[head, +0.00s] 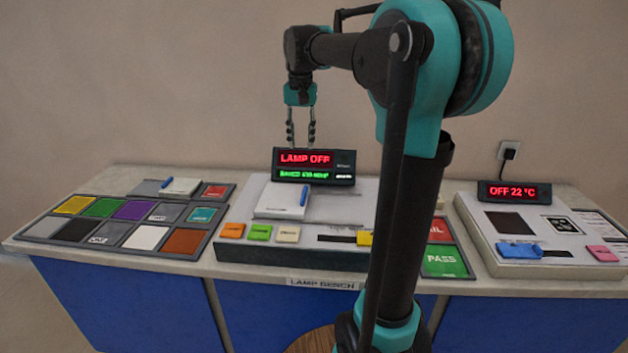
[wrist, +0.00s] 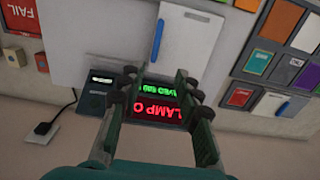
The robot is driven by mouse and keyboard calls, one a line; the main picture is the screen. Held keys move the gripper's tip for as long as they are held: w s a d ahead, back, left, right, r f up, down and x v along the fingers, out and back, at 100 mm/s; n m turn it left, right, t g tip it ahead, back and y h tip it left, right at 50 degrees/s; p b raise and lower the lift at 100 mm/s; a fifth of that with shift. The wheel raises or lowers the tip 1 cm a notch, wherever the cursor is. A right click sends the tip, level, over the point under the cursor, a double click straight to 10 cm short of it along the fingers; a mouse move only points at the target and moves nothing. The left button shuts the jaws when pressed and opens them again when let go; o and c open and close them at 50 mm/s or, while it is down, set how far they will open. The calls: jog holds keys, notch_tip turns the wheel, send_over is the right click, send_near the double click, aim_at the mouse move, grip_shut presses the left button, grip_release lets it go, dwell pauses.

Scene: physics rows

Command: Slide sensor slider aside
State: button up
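My gripper (head: 301,136) hangs above and behind the lamp display (head: 314,166), fingers apart with nothing between them. In the wrist view my gripper (wrist: 158,90) is open, with the display (wrist: 155,102) seen upside down between its fingers. A yellow slider block (head: 364,238) sits at the right end of a dark slot (head: 336,239) on the lamp bench panel, partly hidden by my arm. A blue slider-like block (head: 520,251) sits on the right-hand panel. I cannot read which one is labelled sensor. My gripper is away from both.
A white pad with a blue pen (head: 284,202) lies on the lamp panel, by orange, green and cream buttons (head: 260,232). A board of coloured tiles (head: 131,209) is at left. PASS and FAIL tiles (head: 442,262) are right of my arm.

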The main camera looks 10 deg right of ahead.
send_near(304, 193)
notch_tip(304, 193, down, 9)
jog(key=shift+w+a+r, duration=0.1)
jog(key=shift+w+r, duration=0.05)
jog(key=shift+w, duration=0.05)
dwell(0.4)
jog(key=shift+c, duration=0.5)
grip_shut()
